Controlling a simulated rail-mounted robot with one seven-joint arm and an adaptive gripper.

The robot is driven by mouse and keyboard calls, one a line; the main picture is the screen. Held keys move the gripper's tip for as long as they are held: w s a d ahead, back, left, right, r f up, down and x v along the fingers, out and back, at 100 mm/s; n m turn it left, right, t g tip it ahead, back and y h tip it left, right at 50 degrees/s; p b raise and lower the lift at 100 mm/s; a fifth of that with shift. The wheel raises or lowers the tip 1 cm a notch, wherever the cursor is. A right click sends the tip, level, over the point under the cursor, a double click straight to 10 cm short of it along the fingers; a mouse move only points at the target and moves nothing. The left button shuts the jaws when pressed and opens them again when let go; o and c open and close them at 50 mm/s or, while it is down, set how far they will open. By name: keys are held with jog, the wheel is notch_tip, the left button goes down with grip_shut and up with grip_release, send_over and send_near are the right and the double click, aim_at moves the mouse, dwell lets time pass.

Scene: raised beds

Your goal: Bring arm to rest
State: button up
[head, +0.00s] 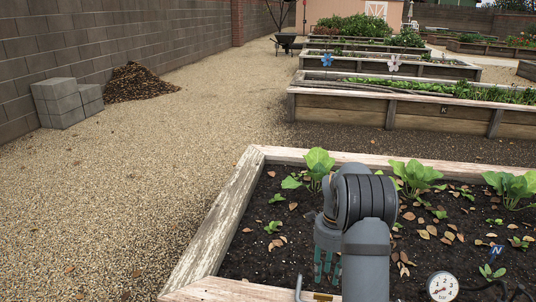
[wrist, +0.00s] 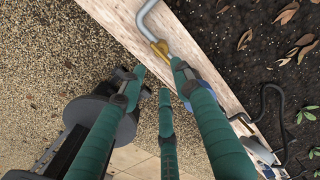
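My arm (head: 362,225) reaches over the near raised bed, bent, with its end turned down. My gripper (head: 328,268) has teal fingers and hangs over the bed's dark soil near its front left part. In the wrist view my gripper (wrist: 158,75) shows three teal fingers standing apart with nothing held between them. Below the fingertips is the bed's wooden rim (wrist: 115,20). A bent grey metal rod with a brass end (wrist: 158,45) is on this rim, close to the right fingertip; I cannot tell whether they touch.
A round gauge (head: 442,287) and black tubing (head: 490,289) are at the bed's front right. Leafy seedlings (head: 318,163) and dry leaves dot the soil. Open gravel (head: 130,210) lies left. Grey blocks (head: 62,103), a mulch pile (head: 143,82) and more beds (head: 385,113) stand farther back.

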aim_at(324, 295)
notch_tip(324, 295, down, 10)
jog(key=shift+f, duration=0.1)
jog(key=shift+r+n+p, duration=0.25)
jog(key=shift+n+p, duration=0.2)
jog(key=shift+n, duration=0.05)
jog(key=shift+n+p, duration=0.3)
jog(key=shift+n, duration=0.7)
